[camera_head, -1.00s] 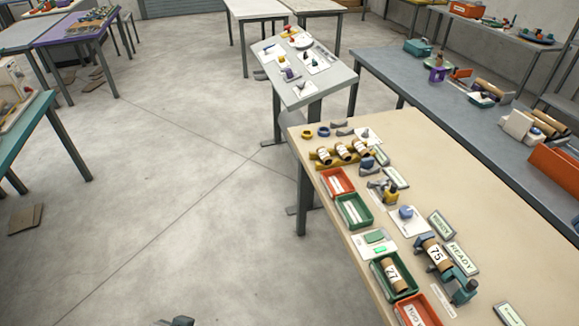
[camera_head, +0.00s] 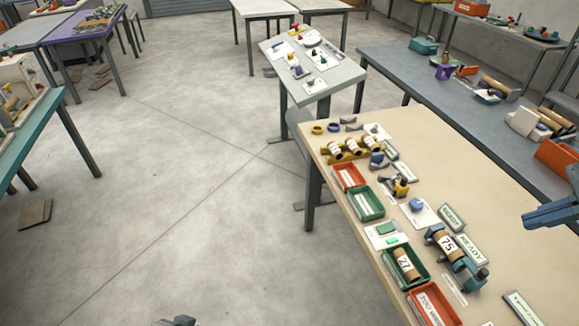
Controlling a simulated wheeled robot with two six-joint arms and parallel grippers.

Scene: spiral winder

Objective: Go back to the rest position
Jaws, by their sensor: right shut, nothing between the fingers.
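My right gripper (camera_head: 527,216) is blue and comes in at the right edge of the head view, above the beige table (camera_head: 505,185). Its fingers point left and are shut with nothing between them. It is apart from the tubes and trays. A small dark part shows at the bottom edge, left of the middle; it may be the tip of my left gripper, but its fingers cannot be made out.
The beige table holds a tube marked 75 (camera_head: 447,243) in a blue-teal stand, a tube marked 27 (camera_head: 404,264) in a green tray, red trays and label cards. A grey bench (camera_head: 440,108) stands behind. The concrete floor (camera_head: 190,190) to the left is mostly clear.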

